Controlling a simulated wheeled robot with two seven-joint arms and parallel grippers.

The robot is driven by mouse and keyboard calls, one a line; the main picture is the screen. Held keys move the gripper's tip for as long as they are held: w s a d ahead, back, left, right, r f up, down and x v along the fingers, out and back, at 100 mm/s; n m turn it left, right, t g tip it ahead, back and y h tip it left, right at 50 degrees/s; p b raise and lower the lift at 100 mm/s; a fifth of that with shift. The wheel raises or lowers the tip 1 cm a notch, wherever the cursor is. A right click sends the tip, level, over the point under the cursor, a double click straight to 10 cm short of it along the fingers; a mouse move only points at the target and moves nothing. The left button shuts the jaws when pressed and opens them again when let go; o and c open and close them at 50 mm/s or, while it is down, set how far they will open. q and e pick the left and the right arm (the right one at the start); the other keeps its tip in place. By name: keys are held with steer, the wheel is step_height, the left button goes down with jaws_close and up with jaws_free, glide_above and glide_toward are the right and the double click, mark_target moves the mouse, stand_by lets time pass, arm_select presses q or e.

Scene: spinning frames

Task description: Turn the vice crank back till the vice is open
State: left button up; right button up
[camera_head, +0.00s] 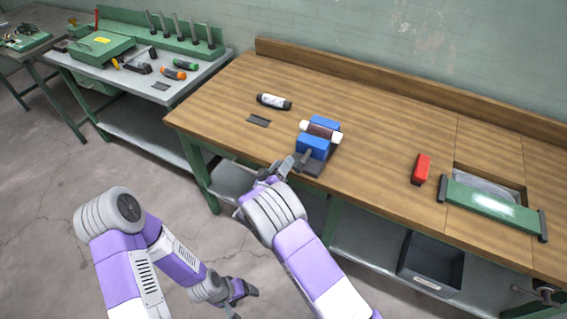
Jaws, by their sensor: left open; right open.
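The blue vice (313,146) stands on a dark base near the front edge of the wooden workbench. A brown cylinder with white ends (321,132) lies across it between the two blue jaw blocks. A dark crank (305,159) shows at the vice's front, small and partly confused with my gripper. My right gripper (282,167) is open at the bench's front edge, just left of the crank; I cannot tell whether it touches it. My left gripper (243,291) is open and empty, low in front of the bench.
A black and white cylinder (274,101) and a small dark plate (258,120) lie behind and left of the vice. A red block (421,169) and a green-fronted recess (492,210) are to the right. A grey side table (150,93) holds tools. The bench between vice and red block is clear.

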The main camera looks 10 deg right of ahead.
steer(key=v, duration=0.6)
steer(key=shift+s+a, duration=0.2)
steer(key=shift+s, duration=0.05)
